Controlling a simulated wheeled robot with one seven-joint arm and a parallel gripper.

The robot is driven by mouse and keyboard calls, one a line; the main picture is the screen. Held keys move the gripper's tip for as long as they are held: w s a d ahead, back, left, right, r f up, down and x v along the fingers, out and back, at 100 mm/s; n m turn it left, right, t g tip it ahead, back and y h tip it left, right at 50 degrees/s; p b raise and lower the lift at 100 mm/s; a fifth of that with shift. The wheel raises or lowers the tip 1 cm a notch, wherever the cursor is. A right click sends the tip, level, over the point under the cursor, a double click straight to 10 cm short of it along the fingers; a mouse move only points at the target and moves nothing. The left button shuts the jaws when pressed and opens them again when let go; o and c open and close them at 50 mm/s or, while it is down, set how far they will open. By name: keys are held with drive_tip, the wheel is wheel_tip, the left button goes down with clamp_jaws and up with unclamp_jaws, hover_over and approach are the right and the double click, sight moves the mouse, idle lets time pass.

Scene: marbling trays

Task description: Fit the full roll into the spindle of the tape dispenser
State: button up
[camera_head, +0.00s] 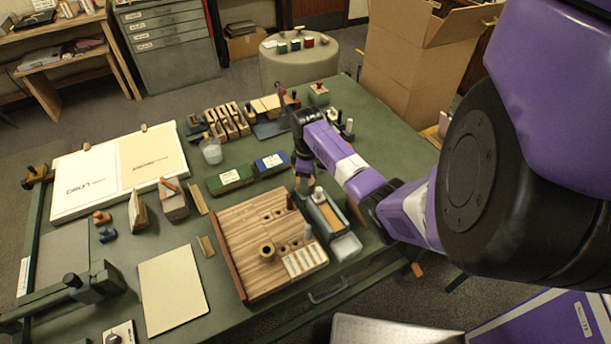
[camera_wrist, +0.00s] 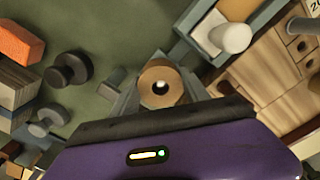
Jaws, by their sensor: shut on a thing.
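My gripper (camera_wrist: 160,92) is shut on a tan, ring-shaped roll (camera_wrist: 176,76) in the wrist view. The roll's round hole faces the camera, with a pale spot inside it. In the head view my gripper (camera_head: 303,184) points down beside the blue-grey tape dispenser (camera_head: 333,219); the roll is too small to make out there. The dispenser also shows in the wrist view (camera_wrist: 187,22), up and right of the roll and apart from it. A white rounded piece (camera_wrist: 232,38) stands in its open body; I cannot tell whether this is the spindle.
A wooden board with holes (camera_head: 250,225) lies left of the dispenser. Green and blue boxes (camera_head: 230,177) sit behind the board. Dark knobbed pieces (camera_wrist: 68,70) and an orange block (camera_wrist: 20,45) are left in the wrist view. Green tabletop is bare between them and the dispenser.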

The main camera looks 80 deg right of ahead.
drive_tip(key=shift+r, duration=0.1)
idle(0.6)
drive_tip(key=o, duration=1.5)
drive_tip(key=shift+d+r, duration=0.1)
drive_tip(key=shift+r, duration=0.05)
drive_tip(key=shift+r, duration=0.3)
wheel_tip(320, 180, up, 6)
drive_tip(key=shift+r+b, duration=0.1)
drive_tip(key=shift+b, duration=0.35)
drive_tip(key=shift+a+r, duration=0.2)
drive_tip(key=shift+r, duration=0.2)
